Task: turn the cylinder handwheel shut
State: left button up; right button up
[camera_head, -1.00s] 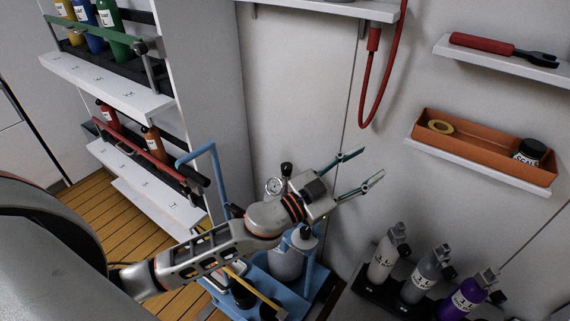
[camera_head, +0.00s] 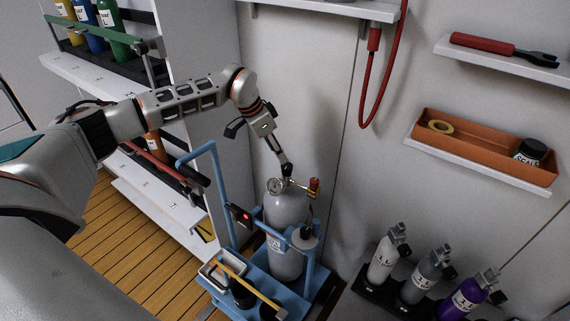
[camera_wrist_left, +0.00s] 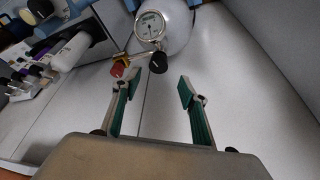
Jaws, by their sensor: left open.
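A grey gas cylinder (camera_head: 287,212) stands upright in a blue wheeled stand. Its valve carries a round white-faced gauge (camera_head: 275,186) and a red-tipped fitting (camera_head: 314,184). The black handwheel (camera_wrist_left: 158,62) shows in the left wrist view just beyond the fingertips, near the middle of the gap. The gauge (camera_wrist_left: 149,26) is above it there. My left gripper (camera_head: 284,163) points down at the valve top; in the left wrist view its green-padded fingers (camera_wrist_left: 160,86) are apart with nothing between them. In the head view the gripper largely hides the handwheel. My right gripper is not in view.
The blue stand (camera_head: 213,153) has a tall handle left of the cylinder. Shelves with coloured bottles (camera_head: 112,35) stand at the left. Small cylinders (camera_head: 424,275) stand at the lower right. A red hose (camera_head: 378,95) hangs on the wall. An orange tray (camera_head: 470,153) sits on a shelf.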

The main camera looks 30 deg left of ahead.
aim_at(286, 166)
pick_arm(q)
jog(key=x, duration=0.7)
jog(key=shift+d, duration=0.2)
jog(key=c, duration=1.1)
